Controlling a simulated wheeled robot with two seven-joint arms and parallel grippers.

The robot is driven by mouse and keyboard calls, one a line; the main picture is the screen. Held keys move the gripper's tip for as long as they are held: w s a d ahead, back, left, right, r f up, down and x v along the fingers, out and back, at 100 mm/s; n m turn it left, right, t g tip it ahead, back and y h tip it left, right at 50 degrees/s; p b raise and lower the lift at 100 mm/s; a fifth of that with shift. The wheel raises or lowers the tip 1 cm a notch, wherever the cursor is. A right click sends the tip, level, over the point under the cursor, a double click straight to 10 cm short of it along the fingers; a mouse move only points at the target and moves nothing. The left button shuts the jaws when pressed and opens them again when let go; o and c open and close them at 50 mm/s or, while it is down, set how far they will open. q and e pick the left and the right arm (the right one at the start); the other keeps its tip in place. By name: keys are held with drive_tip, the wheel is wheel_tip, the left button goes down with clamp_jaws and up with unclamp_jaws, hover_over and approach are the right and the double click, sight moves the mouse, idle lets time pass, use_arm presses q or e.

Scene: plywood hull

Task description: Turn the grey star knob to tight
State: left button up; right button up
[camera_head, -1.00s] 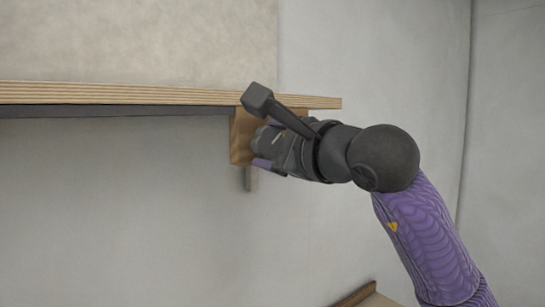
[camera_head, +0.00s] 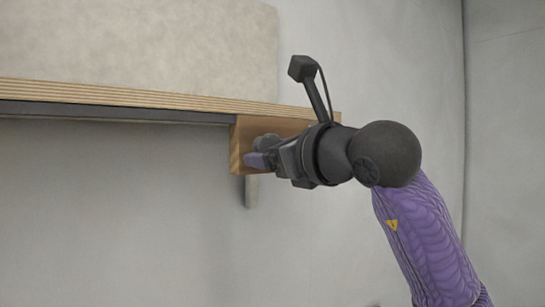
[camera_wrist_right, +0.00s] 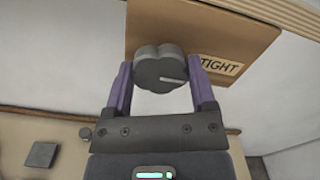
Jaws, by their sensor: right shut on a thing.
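The grey star knob (camera_wrist_right: 160,70) shows in the right wrist view on the face of a brown wooden block (camera_wrist_right: 195,32). A pale line on the knob points right, toward a label reading TIGHT (camera_wrist_right: 220,66). My right gripper (camera_wrist_right: 160,85) is shut on the knob, with one purple finger on each side of it. In the head view the right gripper (camera_head: 258,158) reaches the wooden block (camera_head: 240,134) from the right, and the knob (camera_head: 267,141) is partly hidden behind the fingers. My left gripper is not in view.
A plywood-edged shelf or panel (camera_head: 120,94) runs across just above the block in the head view. A grey strip (camera_head: 251,190) hangs below the block. The wall below is bare. The right wrist view shows a dark square (camera_wrist_right: 41,154) at lower left.

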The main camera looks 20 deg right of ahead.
drive_tip(key=shift+m, duration=0.3)
idle(0.4)
drive_tip(key=o, duration=0.9)
drive_tip(key=b+v, duration=0.3)
drive_tip(key=v, duration=0.7)
